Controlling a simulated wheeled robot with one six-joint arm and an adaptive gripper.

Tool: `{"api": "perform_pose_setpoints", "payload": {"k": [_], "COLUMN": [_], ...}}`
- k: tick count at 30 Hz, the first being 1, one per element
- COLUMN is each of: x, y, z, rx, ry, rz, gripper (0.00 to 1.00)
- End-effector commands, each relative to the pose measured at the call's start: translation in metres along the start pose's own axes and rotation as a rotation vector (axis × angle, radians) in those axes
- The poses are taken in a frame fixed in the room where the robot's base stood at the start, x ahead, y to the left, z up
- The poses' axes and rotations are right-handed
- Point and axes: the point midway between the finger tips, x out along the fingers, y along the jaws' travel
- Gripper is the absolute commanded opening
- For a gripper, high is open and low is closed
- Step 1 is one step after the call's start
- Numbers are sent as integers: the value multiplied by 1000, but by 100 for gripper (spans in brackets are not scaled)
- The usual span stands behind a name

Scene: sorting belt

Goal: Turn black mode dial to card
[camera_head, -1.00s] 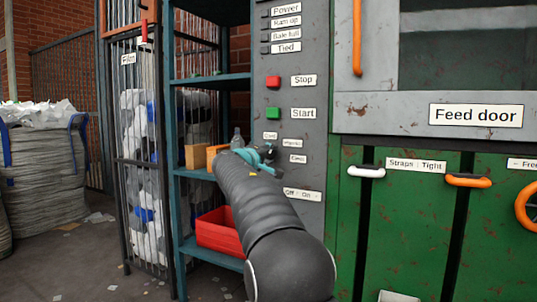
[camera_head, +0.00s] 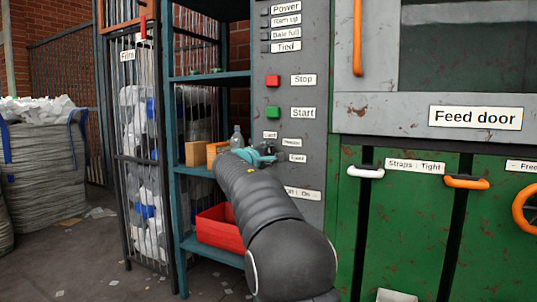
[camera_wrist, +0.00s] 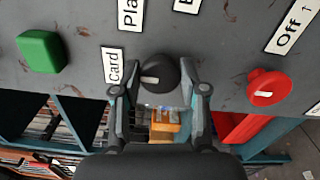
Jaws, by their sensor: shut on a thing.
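The black mode dial (camera_wrist: 160,72) is on the grey panel in the wrist view, with a finger of my gripper (camera_wrist: 159,77) on either side. The gripper is shut on it. The dial's short white mark lies on its left side, facing roughly toward the "Card" label (camera_wrist: 114,66). A label starting "Pla" (camera_wrist: 131,12) and a third, cut-off label (camera_wrist: 187,4) sit above. In the head view my gripper (camera_head: 262,156) is at the panel's left edge, below the small "Card" label (camera_head: 270,135); the dial is hidden there.
A green button (camera_wrist: 41,51) and a red knob (camera_wrist: 268,87) by the "Off" label flank the dial in the wrist view. A blue shelf (camera_head: 210,82) with wooden blocks (camera_head: 196,154) and a red bin (camera_head: 220,232) stands left of the panel (camera_head: 290,60).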

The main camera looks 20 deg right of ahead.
Motion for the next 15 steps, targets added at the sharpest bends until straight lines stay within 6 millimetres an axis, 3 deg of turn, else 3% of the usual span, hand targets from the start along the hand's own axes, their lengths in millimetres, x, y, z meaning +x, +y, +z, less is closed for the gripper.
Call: {"api": "perform_pose_setpoints", "payload": {"k": [9,10,12,15], "x": [1,1,0,0], "y": [-1,-1,-1,-1], "z": [1,1,1,0], "rx": [-3,-3,-2,-2], "ry": [-3,-3,-3,-1], "rz": [-1,-1,-1,-1], "gripper": [8,48,65,67]}}
